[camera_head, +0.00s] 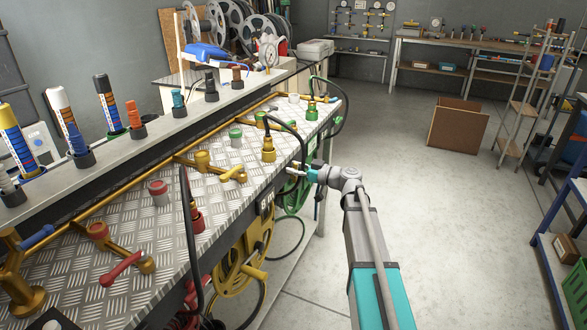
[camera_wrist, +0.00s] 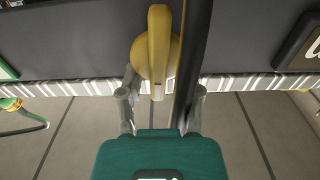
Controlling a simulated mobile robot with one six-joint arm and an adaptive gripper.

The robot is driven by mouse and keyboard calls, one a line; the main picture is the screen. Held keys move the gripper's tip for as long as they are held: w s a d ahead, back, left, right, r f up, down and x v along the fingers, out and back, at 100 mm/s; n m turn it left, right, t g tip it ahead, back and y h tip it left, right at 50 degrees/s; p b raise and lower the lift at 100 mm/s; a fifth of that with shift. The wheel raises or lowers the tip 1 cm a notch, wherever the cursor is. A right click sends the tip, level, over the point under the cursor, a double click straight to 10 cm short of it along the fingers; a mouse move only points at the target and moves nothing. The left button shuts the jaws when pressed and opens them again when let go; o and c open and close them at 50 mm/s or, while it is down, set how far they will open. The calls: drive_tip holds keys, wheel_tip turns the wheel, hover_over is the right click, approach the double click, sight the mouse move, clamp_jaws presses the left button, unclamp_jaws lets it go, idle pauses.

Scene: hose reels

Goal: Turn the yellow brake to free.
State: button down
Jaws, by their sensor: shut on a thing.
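The yellow brake (camera_wrist: 157,45) shows in the wrist view as a rounded yellow knob with a narrow lever, on the dark front face of the bench. My gripper (camera_wrist: 163,88) has one finger on each side of the lever's lower end and is shut on it. A black hose (camera_wrist: 193,50) runs close beside the lever on its right and partly covers the right finger. In the head view my gripper (camera_head: 293,172) is at the bench's front edge; the brake cannot be made out there.
A yellow hose reel (camera_head: 240,268) and a green reel (camera_head: 297,197) hang below the bench top (camera_head: 130,205). Yellow, green and red valves stand on it. Part of a dark label plate (camera_wrist: 304,42) is right of the brake.

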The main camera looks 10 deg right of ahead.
drive_tip(key=shift+f, duration=0.1)
idle(0.7)
drive_tip(key=shift+c, duration=1.3)
unclamp_jaws()
drive_tip(key=shift+d, duration=0.1)
drive_tip(key=v, duration=1.1)
drive_tip(key=shift+s+d, duration=0.2)
drive_tip(key=shift+d, duration=0.15)
drive_tip(key=shift+a, duration=0.1)
